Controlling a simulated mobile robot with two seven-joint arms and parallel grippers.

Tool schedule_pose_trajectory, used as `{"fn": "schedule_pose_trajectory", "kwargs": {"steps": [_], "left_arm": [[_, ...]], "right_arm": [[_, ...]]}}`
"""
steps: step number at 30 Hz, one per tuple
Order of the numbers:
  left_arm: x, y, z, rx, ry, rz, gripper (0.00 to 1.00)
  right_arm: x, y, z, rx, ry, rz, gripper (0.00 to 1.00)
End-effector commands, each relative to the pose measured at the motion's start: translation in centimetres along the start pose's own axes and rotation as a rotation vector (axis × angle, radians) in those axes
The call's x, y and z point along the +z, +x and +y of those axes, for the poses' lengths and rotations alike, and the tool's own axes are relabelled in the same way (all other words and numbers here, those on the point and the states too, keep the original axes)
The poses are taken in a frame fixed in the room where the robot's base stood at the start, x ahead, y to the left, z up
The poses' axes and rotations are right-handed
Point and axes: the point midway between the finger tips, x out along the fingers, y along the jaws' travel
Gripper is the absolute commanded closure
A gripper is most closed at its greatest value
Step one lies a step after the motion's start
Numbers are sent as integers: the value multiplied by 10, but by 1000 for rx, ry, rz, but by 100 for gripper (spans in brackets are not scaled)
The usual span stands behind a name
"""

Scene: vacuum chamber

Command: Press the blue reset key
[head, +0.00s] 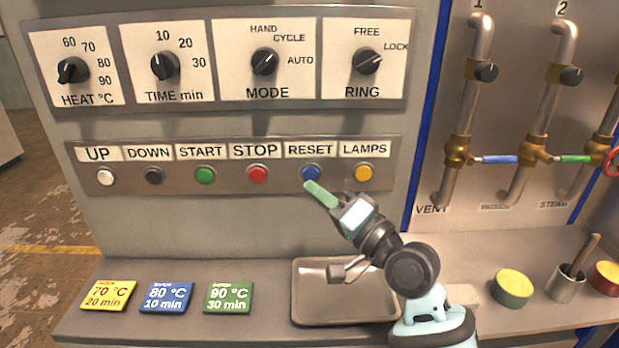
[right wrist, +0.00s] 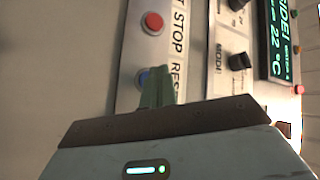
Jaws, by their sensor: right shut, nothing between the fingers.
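The blue reset key (head: 310,173) is a round button under the RESET label on the lower panel, between the red STOP key and the yellow LAMPS key. My right gripper (head: 311,187) is shut and empty, its green fingers pointing up and left at the panel. In the head view its tips are just below the blue key. In the right wrist view the fingers (right wrist: 157,88) overlap the blue key (right wrist: 140,78) and partly cover it. I cannot tell whether the tips touch it. My left gripper is not in view.
The red stop key (head: 257,174) and yellow lamps key (head: 363,173) flank the blue one. A shallow metal tray (head: 310,310) lies on the ledge below, partly behind my arm. Coloured cards (head: 167,297) lie to its left. Pipes with valves (head: 458,150) stand at the right.

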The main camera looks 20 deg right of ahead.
Motion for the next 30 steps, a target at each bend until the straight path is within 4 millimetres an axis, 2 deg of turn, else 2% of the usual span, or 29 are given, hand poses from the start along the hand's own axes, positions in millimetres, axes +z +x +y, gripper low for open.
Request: {"fn": "schedule_pose_trajectory", "kwargs": {"steps": [8,30], "left_arm": [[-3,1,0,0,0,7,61],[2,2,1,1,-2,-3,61]], "right_arm": [[-8,10,6,-3,-1,1,100],[-8,11,6,-2,-1,1,100]]}}
